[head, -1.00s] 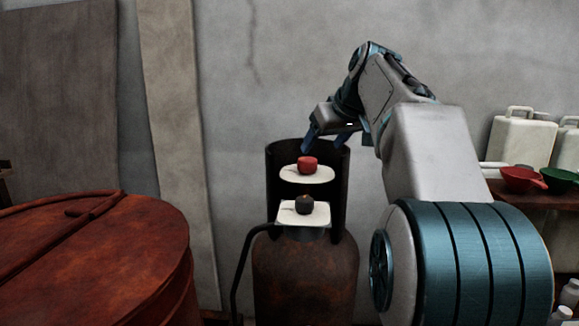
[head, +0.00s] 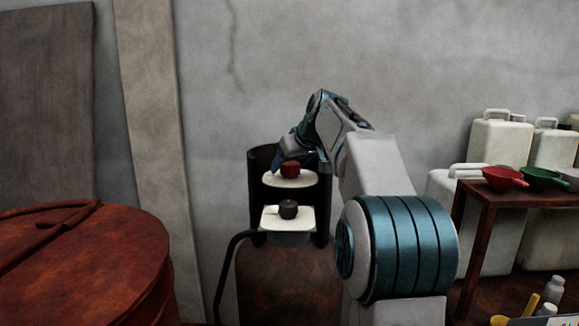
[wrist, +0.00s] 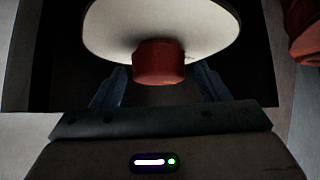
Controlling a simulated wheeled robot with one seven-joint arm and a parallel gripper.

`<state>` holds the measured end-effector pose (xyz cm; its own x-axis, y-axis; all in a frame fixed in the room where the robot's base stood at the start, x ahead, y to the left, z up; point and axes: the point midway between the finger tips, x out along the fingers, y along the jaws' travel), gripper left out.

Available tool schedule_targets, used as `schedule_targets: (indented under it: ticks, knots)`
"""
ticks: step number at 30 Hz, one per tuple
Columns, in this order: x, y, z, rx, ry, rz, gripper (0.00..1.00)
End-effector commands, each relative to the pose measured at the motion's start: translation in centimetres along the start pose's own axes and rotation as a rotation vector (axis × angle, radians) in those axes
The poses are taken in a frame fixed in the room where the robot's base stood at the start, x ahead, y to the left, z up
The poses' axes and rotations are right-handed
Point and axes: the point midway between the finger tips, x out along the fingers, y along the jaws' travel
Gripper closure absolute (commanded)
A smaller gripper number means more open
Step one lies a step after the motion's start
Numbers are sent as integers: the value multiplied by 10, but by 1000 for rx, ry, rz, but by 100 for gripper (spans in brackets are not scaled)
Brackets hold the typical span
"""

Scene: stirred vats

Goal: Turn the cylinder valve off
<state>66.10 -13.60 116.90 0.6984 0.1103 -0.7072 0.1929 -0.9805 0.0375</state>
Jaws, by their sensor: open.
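The gas cylinder (head: 287,285) is rusty brown and stands upright against the wall, with a dark open collar (head: 262,160) around its top. A red knob (head: 290,170) sits on a white oval plate (head: 276,182) inside the collar. A black knob (head: 288,209) sits lower on a white square plate (head: 270,222). Contact cannot be told.
A dark hose (head: 226,265) runs down left of the cylinder. A large rusty lidded vat (head: 90,250) stands at the left. At the right a brown table (head: 490,200) holds a red funnel (head: 503,179) and a green funnel (head: 542,179), with white jerrycans behind.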

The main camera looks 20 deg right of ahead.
Motion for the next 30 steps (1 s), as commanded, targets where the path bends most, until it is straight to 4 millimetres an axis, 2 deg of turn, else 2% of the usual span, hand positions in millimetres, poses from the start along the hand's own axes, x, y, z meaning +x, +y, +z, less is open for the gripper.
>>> schedule_targets:
  ticks: [4,12,13,16,18,30]
  knots:
    - [9,0,0,0,0,0,31]
    - [10,1,0,1,1,1,31]
    - [10,1,0,1,1,1,34]
    - [10,1,0,1,1,1,62]
    - [10,1,0,1,1,1,76]
    - [9,0,-1,40,-2,43,76]
